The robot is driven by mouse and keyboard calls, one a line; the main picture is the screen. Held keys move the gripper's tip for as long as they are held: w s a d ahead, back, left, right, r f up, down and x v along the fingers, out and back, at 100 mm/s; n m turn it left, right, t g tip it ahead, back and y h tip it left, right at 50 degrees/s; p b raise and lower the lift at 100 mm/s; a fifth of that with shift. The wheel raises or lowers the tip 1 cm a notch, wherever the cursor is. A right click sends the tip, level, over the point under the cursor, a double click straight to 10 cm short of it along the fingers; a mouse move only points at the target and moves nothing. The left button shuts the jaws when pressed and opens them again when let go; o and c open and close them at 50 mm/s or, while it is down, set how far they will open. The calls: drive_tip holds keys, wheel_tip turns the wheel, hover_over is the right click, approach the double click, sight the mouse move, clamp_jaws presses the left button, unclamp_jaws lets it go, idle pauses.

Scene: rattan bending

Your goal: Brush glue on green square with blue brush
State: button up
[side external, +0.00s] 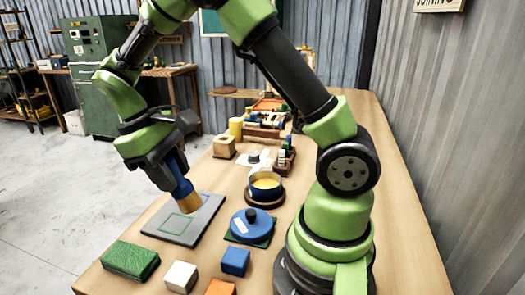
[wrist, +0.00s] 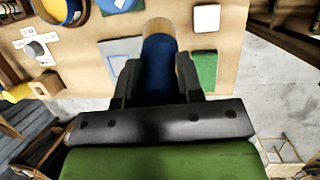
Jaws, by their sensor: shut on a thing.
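My gripper (side external: 178,160) is shut on the blue brush (side external: 182,187), which points down with its tan bristles (side external: 190,204) low over the grey board (side external: 206,216). The green square (side external: 178,223) is an outline on that board. The bristles are at its upper right side; I cannot tell whether they touch the board. In the wrist view the blue brush (wrist: 159,65) sits between my fingers and hides part of the grey board (wrist: 118,48). The blue glue pot (side external: 265,187), with yellowish contents, stands uncovered on a brown base behind and right of the board.
A blue lid (side external: 252,225) with a dark knob lies on a green mat right of the board. A green block (side external: 130,260), white block (side external: 180,276), blue block (side external: 235,261) and orange block (side external: 220,287) stand in front. Wooden holders and tools crowd the far table.

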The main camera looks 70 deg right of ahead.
drive_tip(key=w+d+f+t+y, duration=0.1)
drive_tip(key=w+d+f+t, duration=0.1)
drive_tip(key=w, duration=0.4)
drive_tip(key=shift+w+d+f+t, duration=0.15)
drive_tip(key=shift+w+f+t, duration=0.1)
drive_tip(key=shift+f+t, duration=0.8)
drive_tip(key=shift+f, duration=0.1)
